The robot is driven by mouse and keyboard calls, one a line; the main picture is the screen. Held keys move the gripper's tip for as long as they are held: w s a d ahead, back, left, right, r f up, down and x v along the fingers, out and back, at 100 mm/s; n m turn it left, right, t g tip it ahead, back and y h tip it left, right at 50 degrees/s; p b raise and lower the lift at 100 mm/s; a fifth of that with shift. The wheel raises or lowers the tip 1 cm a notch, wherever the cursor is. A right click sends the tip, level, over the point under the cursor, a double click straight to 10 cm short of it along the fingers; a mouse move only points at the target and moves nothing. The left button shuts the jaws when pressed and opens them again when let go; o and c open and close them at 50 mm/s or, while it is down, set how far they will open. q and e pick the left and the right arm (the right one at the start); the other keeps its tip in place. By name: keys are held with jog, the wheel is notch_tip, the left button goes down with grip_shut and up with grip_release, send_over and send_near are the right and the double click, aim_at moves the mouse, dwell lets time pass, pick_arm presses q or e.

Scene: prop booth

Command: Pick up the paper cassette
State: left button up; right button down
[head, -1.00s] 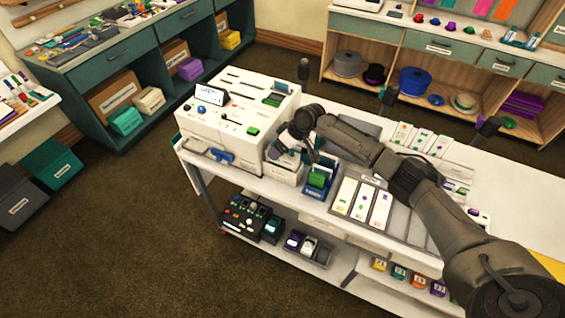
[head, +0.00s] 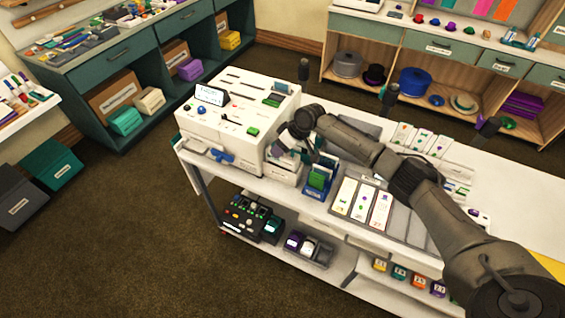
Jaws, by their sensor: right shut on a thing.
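A white box-shaped cassette (head: 284,173), which I take to be the paper cassette, stands on the cart top against the right side of the white printer-like machine (head: 228,128). My right gripper (head: 292,152) comes down over it from the right, with its dark fingers at the cassette's upper part. It is shut on it, though the wrist and fingers hide the exact contact. The cassette looks upright. I cannot tell whether it is clear of the cart top. My left gripper is not in view.
A blue holder with green cards (head: 318,180) stands close to the right of the cassette. Beyond it is a grey tray with white cards (head: 362,202). A dark control box (head: 254,222) sits on the lower shelf. Open floor (head: 130,240) lies in front.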

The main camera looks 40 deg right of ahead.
jog(key=shift+r, duration=0.1)
jog(key=shift+r, duration=0.4)
notch_tip(320, 180, up, 27)
jog(key=p, duration=0.2)
dwell(0.4)
